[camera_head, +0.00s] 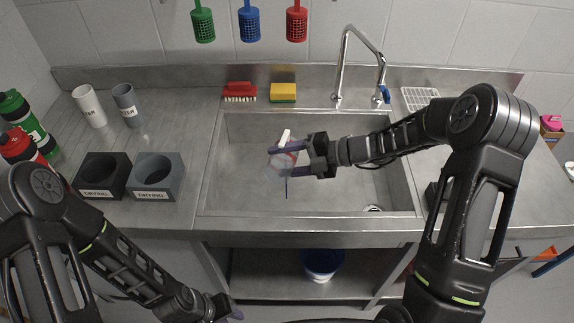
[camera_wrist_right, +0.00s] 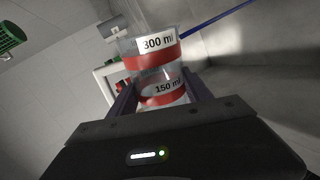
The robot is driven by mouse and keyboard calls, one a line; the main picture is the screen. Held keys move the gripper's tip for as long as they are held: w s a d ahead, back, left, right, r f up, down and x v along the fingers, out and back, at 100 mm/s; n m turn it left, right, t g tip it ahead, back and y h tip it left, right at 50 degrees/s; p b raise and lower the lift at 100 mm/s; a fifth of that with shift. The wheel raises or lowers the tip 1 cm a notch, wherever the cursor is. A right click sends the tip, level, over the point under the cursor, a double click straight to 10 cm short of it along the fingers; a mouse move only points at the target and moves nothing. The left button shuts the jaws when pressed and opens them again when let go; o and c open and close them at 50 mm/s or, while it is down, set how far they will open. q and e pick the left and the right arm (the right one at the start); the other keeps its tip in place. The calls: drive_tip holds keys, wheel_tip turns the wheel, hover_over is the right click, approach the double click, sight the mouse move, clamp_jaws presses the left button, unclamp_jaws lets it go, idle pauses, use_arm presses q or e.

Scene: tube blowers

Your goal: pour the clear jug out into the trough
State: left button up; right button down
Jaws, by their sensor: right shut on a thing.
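The clear jug (camera_head: 284,163) has red bands and is tilted over the steel trough (camera_head: 240,190). My right gripper (camera_head: 287,155) is shut on it from the right. In the right wrist view the jug (camera_wrist_right: 155,68) sits between the purple fingers, with labels "300 ml" and "150 ml". A thin blue line (camera_head: 286,188) runs down from the jug toward the trough and looks like a stream of liquid. It also leaves the jug's rim in the right wrist view (camera_wrist_right: 215,20). My left gripper (camera_head: 235,313) is at the bottom edge, mostly hidden, away from the trough.
A tap (camera_head: 342,65) stands behind the trough. A red brush (camera_head: 239,92) and a yellow sponge (camera_head: 283,93) lie on the back ledge. Bottles (camera_head: 25,120) stand far left.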

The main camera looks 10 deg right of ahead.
drive_tip(key=shift+r+n+t+h+b, duration=0.1)
drive_tip(key=shift+n+t+h+b, duration=0.4)
drive_tip(key=shift+n+b, duration=0.5)
drive_tip(key=shift+r+n+t+b, duration=0.3)
drive_tip(key=shift+r+b, duration=0.05)
drive_tip(key=shift+b, duration=0.3)
drive_tip(key=shift+r, duration=0.15)
drive_tip(key=n+t+b, duration=0.1)
drive_tip(key=b, duration=0.3)
drive_tip(key=n+t+b, duration=0.1)
drive_tip(key=n+b, duration=0.1)
drive_tip(key=b, duration=0.1)
drive_tip(key=shift+r+h+b, duration=0.3)
drive_tip(key=shift+r+b, duration=0.05)
drive_tip(key=shift+r+n, duration=0.15)
drive_tip(key=shift+n, duration=0.15)
drive_tip(key=shift+r, duration=0.25)
drive_tip(key=shift+b, duration=0.35)
